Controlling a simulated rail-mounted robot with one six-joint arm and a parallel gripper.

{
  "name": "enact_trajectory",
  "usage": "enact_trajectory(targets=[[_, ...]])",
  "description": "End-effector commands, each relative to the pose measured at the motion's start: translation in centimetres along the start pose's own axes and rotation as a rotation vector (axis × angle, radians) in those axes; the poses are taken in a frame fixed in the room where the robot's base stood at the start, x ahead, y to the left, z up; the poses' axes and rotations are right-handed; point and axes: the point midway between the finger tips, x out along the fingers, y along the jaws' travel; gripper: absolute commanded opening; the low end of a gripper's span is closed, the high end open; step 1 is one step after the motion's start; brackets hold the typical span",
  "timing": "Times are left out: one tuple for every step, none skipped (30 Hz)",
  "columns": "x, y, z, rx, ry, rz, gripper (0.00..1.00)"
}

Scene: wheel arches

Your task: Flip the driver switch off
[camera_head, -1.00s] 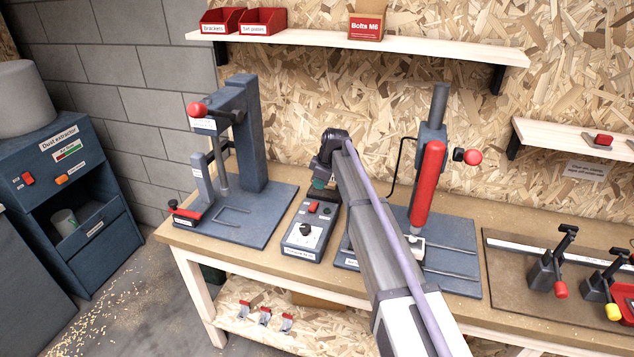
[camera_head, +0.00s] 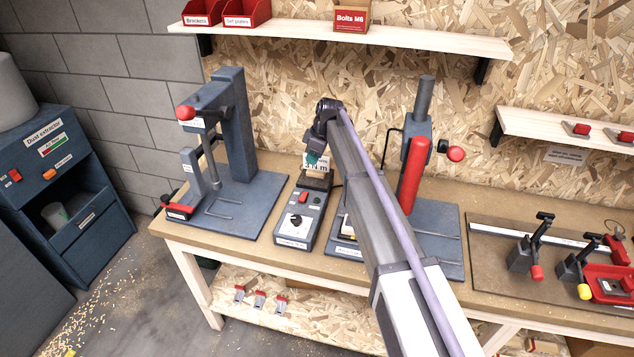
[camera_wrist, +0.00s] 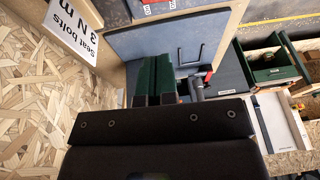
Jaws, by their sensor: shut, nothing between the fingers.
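A dark control box (camera_head: 298,220) stands on the workbench between two presses. It has a white dial plate with a black knob (camera_head: 296,219), a red switch (camera_head: 303,197) and a small dark button beside it. I take the red switch for the driver switch; whether it is on or off is too small to tell. My gripper (camera_head: 312,160) is above and behind the switch, apart from it, in front of a small sign. In the wrist view its green fingers (camera_wrist: 164,75) are shut and empty; the switch is not clearly visible there.
The "Seat bolts 3 N m" sign (camera_wrist: 72,27) is close to my gripper. A blue press (camera_head: 240,140) with a red knob stands left of the box. Another press (camera_head: 415,170) with a red cylinder is right, partly behind my arm. Clamps (camera_head: 530,245) sit farther right.

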Motion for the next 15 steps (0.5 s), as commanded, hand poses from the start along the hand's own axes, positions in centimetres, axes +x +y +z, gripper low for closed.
enact_trajectory(targets=[[0.0, 0.0, 0.0, 0.000, 0.000, 0.000, 0.00], [0.0, 0.0, 0.0, 0.000, 0.000, 0.000, 0.00], [0.1, 0.0, 0.1, 0.000, 0.000, 0.001, 0.00], [0.1, 0.0, 0.1, 0.000, 0.000, 0.001, 0.00], [0.3, 0.0, 0.1, 0.000, 0.000, 0.001, 0.00], [0.6, 0.0, 0.1, 0.000, 0.000, 0.001, 0.00], [0.8, 0.0, 0.1, 0.000, 0.000, 0.001, 0.00], [1.2, 0.0, 0.2, 0.000, 0.000, 0.001, 0.00], [1.7, 0.0, 0.2, 0.000, 0.000, 0.001, 0.00], [2.2, 0.1, 0.2, 0.000, 0.000, 0.001, 0.00], [2.8, 0.1, 0.3, -0.001, 0.000, 0.001, 0.00], [3.5, 0.1, 0.3, -0.001, 0.000, 0.001, 0.00], [4.2, 0.1, 0.3, -0.001, 0.000, 0.001, 0.00], [4.8, 0.1, 0.4, -0.001, 0.000, 0.001, 0.00], [5.8, 0.1, 0.4, -0.001, 0.000, 0.001, 0.00]])
